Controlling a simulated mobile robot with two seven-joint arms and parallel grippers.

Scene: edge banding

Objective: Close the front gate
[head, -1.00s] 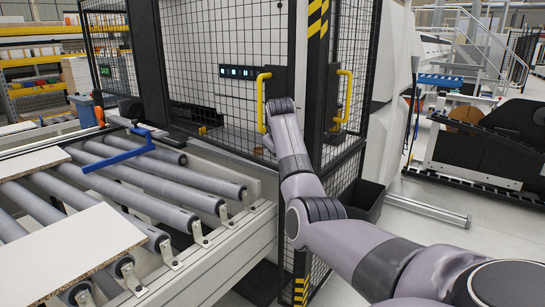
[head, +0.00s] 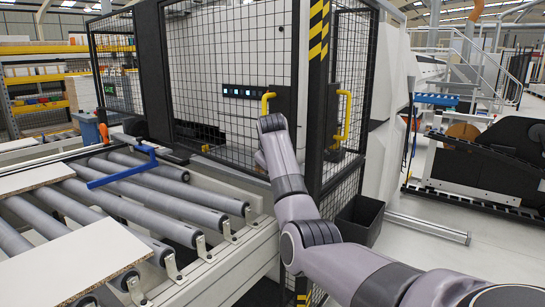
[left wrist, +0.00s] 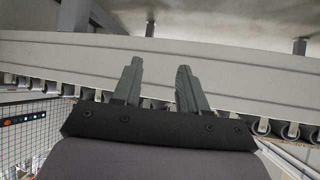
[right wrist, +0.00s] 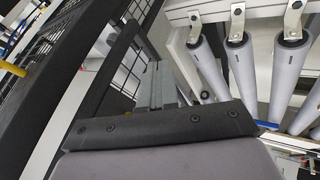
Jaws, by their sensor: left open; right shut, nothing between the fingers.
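The front gate (head: 222,60) is a black-framed mesh panel with a yellow handle (head: 267,102) at its right side. It meets a black post (head: 318,90) with yellow-black stripes, and I cannot tell whether it is fully shut. My right arm reaches up before the gate; its wrist hides the handle's lower part, and its gripper is hidden in the head view. In the right wrist view that gripper (right wrist: 158,72) is shut and empty, with dark mesh framing to its left. My left gripper (left wrist: 158,68) is open and empty, facing a grey conveyor rail (left wrist: 230,75).
A roller conveyor (head: 150,200) with white boards (head: 75,262) fills the left. A second yellow handle (head: 343,115) is on the side mesh, right of the post. A dark bin (head: 362,219) stands on the floor there. Floor to the right is partly clear.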

